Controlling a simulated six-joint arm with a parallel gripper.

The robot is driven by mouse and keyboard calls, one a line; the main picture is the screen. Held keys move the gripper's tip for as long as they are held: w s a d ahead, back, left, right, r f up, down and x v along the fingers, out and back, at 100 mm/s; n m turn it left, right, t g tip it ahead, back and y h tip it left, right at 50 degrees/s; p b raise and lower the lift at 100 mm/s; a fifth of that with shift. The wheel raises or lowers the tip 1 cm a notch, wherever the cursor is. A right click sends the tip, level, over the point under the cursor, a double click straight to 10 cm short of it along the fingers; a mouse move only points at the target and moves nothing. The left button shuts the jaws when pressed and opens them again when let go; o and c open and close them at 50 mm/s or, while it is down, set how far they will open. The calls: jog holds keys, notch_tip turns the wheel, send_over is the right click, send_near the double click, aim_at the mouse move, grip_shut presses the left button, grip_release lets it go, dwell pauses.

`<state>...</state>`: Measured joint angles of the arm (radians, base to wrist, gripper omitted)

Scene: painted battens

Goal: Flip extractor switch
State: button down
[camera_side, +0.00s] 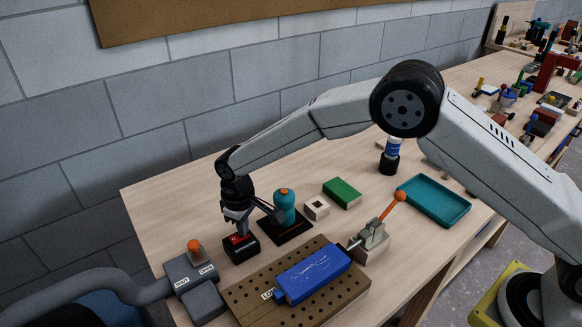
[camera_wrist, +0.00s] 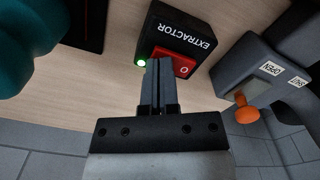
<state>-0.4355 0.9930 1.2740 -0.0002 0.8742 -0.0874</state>
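The extractor switch (camera_wrist: 182,40) is a black box lettered EXTRACTOR, with a red rocker (camera_wrist: 184,66) marked 0 at its visible end. A small green light (camera_wrist: 141,64) glows beside the rocker. The switch (camera_side: 241,250) sits on the bench at the left in the side view. My gripper (camera_wrist: 159,64) has its two fingers together with nothing seen between them. The fingertips overlap the rocker's end near the light and hide part of it. My gripper (camera_side: 238,230) points down over the switch in the side view; whether it presses the rocker I cannot tell.
A grey gate box with an orange knob (camera_side: 194,245) stands left of the switch, by a hose. A teal-handled tool (camera_side: 285,208) on a dark base stands close right. A perforated board (camera_side: 246,299) with a clamped blue batten (camera_side: 316,272) lies in front.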

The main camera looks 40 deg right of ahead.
dwell(0.4)
jog(key=shift+r, duration=3.45)
jog(key=shift+d, duration=0.1)
jog(key=shift+d+r, duration=0.1)
jog(key=shift+d, duration=0.1)
jog(key=s+d+r+m+t, duration=0.1)
jog(key=s+d+r+m, duration=0.1)
jog(key=s+d, duration=0.35)
jog(key=s+d+r+m, duration=0.1)
jog(key=s+d, duration=0.2)
jog(key=d, duration=0.5)
jog(key=s+d+m, duration=0.1)
jog(key=s+d, duration=0.3)
jog(key=s, duration=0.3)
jog(key=s+d+m+t, duration=0.1)
jog(key=s+d+m, duration=0.1)
jog(key=s+d, duration=0.3)
jog(key=shift+s+d+t, duration=0.3)
jog(key=shift+s, duration=0.9)
